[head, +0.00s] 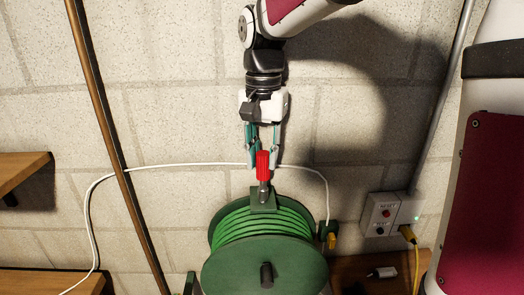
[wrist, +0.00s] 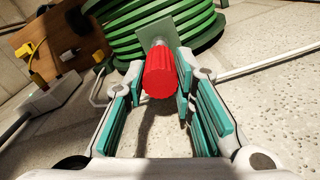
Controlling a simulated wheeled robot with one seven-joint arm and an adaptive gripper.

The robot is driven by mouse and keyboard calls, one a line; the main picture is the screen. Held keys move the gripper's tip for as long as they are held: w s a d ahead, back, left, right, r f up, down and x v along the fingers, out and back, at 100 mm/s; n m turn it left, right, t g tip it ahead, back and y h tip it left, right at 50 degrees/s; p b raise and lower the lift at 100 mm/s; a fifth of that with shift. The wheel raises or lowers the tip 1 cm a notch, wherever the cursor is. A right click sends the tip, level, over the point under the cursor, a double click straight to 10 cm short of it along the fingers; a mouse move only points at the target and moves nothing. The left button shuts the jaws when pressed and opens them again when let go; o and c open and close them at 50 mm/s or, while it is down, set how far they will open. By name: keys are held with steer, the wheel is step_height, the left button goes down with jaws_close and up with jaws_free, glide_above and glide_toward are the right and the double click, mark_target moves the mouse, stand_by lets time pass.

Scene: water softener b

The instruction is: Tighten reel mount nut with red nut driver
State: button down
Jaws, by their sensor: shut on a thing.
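My gripper (head: 261,166) points down in front of the wall, shut on the red nut driver (head: 263,160). The driver is upright, its red handle between the teal-padded fingers. In the wrist view the handle (wrist: 160,74) also shows between the fingertips. The driver's grey shaft (head: 263,187) reaches down to the green mount plate (head: 263,204) at the top of the reel. The green hose reel (head: 248,264) with coiled green hose is below. The mount nut is hidden, and I cannot tell whether the driver's tip sits on it.
A white cable (head: 170,167) runs along the wall behind the driver. A brown pipe (head: 112,140) stands left, with wooden shelves (head: 18,168). An outlet box (head: 382,215) with a yellow plug is at right, near a grey conduit (head: 443,95).

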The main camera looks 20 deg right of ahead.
steer(key=shift+f, duration=0.45)
stand_by(0.3)
steer(key=shift+m, duration=0.5)
steer(key=shift+r+p, duration=0.8)
steer(key=shift+r, duration=1.8)
